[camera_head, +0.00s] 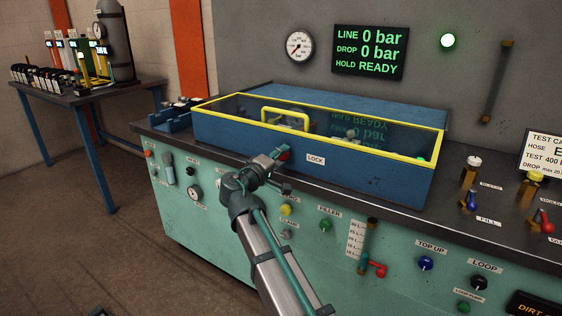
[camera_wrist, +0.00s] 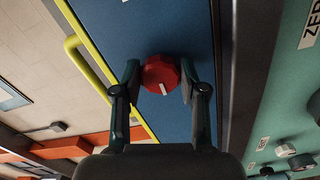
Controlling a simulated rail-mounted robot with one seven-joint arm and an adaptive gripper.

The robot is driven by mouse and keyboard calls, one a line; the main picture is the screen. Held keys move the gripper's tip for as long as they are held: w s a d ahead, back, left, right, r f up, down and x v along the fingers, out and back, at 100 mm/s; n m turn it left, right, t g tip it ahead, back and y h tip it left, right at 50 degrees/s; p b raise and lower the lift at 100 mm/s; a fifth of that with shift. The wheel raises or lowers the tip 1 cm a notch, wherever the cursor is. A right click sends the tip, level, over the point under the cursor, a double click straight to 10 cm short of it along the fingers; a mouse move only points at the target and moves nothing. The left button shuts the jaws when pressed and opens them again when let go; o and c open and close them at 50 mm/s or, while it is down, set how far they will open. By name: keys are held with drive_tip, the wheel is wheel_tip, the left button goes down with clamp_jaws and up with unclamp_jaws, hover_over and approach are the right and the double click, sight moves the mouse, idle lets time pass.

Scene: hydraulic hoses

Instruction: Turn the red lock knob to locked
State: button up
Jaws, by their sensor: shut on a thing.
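The red lock knob (camera_wrist: 160,72) sits on the blue front wall of the test box. In the wrist view it lies between the two fingers of my gripper (camera_wrist: 159,79), which is shut on it from both sides. A short white mark shows on the knob, towards the lower edge of that picture. In the head view only a little red of the knob (camera_head: 284,154) shows beyond my gripper (camera_head: 275,161). A white LOCK label (camera_head: 315,160) is on the wall just right of it.
The box (camera_head: 372,178) has a clear lid with a yellow frame and yellow handle (camera_head: 286,110), and the lid is down. Bench knobs and a red valve (camera_head: 377,269) lie below and right. The wall display (camera_head: 370,50) reads LINE 0 bar, DROP 0 bar, HOLD READY.

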idle(0.3)
drive_tip(key=o, duration=1.1)
drive_tip(key=shift+o, duration=0.2)
drive_tip(key=shift+s, duration=0.1)
drive_tip(key=v, duration=1.2)
